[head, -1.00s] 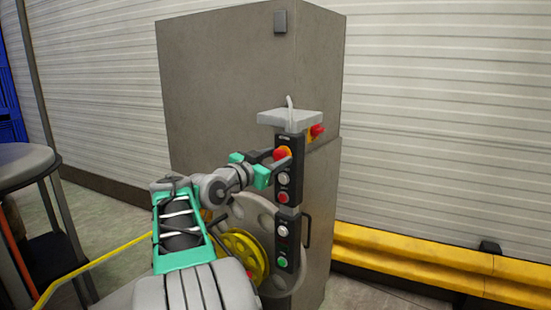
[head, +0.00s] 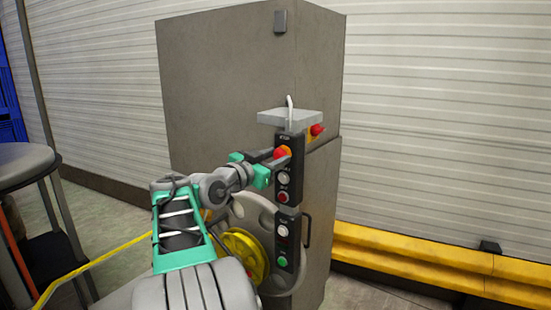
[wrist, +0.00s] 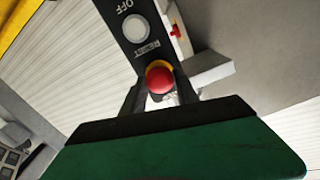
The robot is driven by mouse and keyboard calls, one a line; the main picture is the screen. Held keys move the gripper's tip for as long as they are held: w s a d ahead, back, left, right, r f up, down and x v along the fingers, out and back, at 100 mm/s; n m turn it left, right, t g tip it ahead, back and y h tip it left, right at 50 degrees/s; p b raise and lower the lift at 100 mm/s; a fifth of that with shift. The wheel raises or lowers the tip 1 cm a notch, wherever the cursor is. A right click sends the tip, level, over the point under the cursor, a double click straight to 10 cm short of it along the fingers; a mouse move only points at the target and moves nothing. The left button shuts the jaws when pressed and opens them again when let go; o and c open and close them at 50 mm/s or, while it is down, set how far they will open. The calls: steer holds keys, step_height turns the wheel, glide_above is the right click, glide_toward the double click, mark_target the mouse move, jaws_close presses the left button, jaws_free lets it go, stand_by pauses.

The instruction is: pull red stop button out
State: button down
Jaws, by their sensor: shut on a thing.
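The red stop button (head: 281,152) sits on a yellow base near the top of a black control panel (head: 282,190). In the wrist view the red button (wrist: 160,79) lies between the two dark fingers of my gripper (wrist: 160,98). My gripper (head: 270,160) is at the panel in the head view, shut on the button. The fingers partly cover the button in the head view. I cannot tell from the pictures how far the button stands out.
A second red knob (head: 317,130) on a yellow base is on the right side of the tall grey cabinet (head: 225,80). White, red and green buttons (head: 282,262) run down the panel. A yellow wheel (head: 243,250) is below my arm. A yellow barrier (head: 420,258) lines the wall at right.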

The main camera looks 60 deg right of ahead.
stand_by(0.5)
steer(key=shift+a+f+b, duration=0.1)
steer(key=shift+a+b, duration=0.4)
steer(key=shift+b, duration=0.7)
steer(key=c, duration=1.4)
jaws_free()
steer(key=shift+w, duration=0.1)
steer(key=o, duration=0.3)
steer(key=shift+a, duration=0.25)
steer(key=shift+o, duration=1)
steer(key=shift+d, duration=0.1)
